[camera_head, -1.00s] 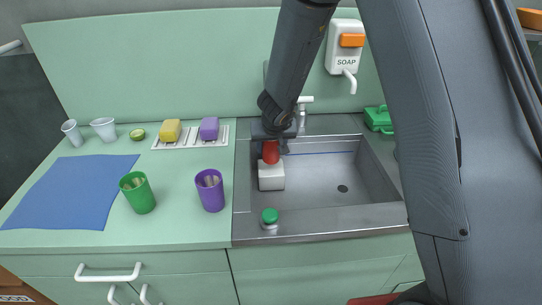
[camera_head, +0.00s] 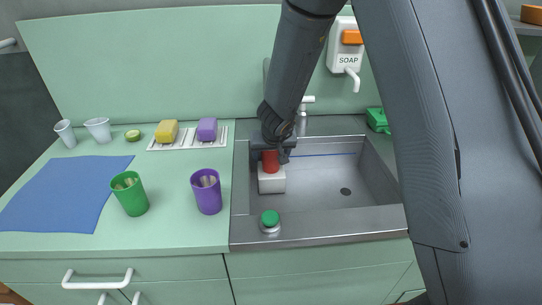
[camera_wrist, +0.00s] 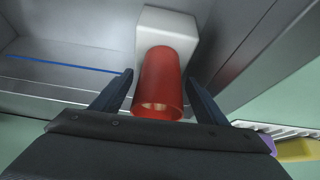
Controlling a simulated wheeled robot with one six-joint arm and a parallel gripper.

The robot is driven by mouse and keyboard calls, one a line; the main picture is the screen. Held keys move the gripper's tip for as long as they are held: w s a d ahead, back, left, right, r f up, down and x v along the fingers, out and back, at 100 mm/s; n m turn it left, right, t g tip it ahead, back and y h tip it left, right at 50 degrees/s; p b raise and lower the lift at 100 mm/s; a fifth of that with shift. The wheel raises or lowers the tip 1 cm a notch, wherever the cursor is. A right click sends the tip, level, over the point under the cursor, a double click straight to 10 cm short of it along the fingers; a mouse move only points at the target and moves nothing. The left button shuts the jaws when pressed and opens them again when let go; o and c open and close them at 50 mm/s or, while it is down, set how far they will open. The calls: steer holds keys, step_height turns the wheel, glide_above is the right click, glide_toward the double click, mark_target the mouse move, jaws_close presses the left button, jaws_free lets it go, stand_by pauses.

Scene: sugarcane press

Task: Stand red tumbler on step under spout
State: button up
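The red tumbler (camera_head: 271,161) stands upright on the white step (camera_head: 271,182) in the sink. In the wrist view the tumbler (camera_wrist: 160,80) shows its open rim towards me, with its base on the step (camera_wrist: 167,27). My gripper (camera_head: 272,148) is around the tumbler from above. In the wrist view my gripper (camera_wrist: 159,76) is open, one finger on each side, with a narrow gap showing on both sides. The spout (camera_head: 306,100) is behind, partly hidden by my arm.
The sink (camera_head: 330,185) is otherwise empty, with a green-topped knob (camera_head: 270,219) on its front rim. On the left counter stand a purple cup (camera_head: 207,192) and a green cup (camera_head: 130,194). A soap dispenser (camera_head: 346,50) hangs on the back wall.

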steer(key=shift+r, duration=0.1)
steer(key=shift+r+p, duration=0.2)
steer(key=shift+p, duration=0.1)
steer(key=p+v, duration=0.6)
steer(key=v, duration=0.5)
steer(key=s+d+r+g, duration=0.1)
steer(key=s+d, duration=0.3)
steer(key=s, duration=0.4)
steer(key=s+d+r+g, duration=0.2)
steer(key=s+d, duration=0.3)
steer(key=s, duration=0.3)
steer(key=s+d+r+g+p, duration=0.1)
steer(key=s+d+r+g, duration=0.1)
steer(key=s, duration=0.7)
steer(key=d+r, duration=0.1)
steer(key=d, duration=0.1)
steer(key=shift+d+m, duration=0.25)
steer(key=shift+m, duration=0.05)
